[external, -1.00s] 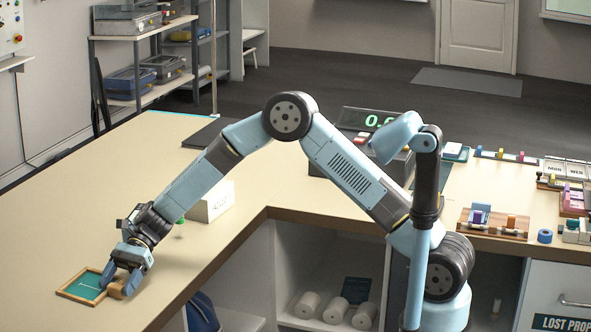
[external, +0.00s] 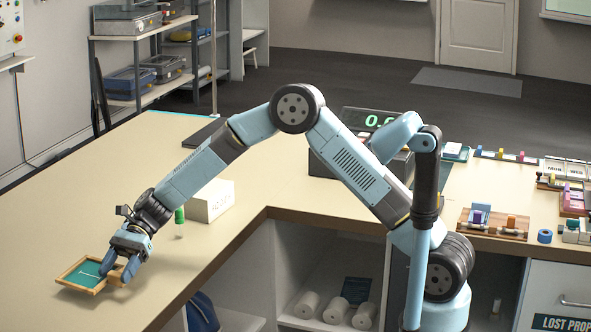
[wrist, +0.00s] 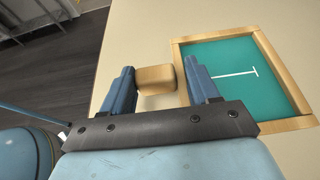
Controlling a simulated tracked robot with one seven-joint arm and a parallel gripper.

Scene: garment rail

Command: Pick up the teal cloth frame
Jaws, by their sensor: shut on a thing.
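The teal cloth frame (external: 89,272) is a square wooden frame with teal cloth and a white T-shaped mark. It hangs a little above the bench's left end, slightly tilted. It also shows at the right of the wrist view (wrist: 225,73). A pale wooden block (wrist: 156,79) on its side sits between my two blue fingers. My gripper (external: 118,271) is shut on this block, with one finger between the block and the frame's edge. The join between block and frame is hidden by that finger.
The L-shaped bench (external: 150,170) is mostly clear around the frame. A green-topped peg (external: 179,216) and a white box (external: 208,202) stand behind and right of my gripper. A scale with a green display (external: 370,119) is farther back. The bench's front edge is close below.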

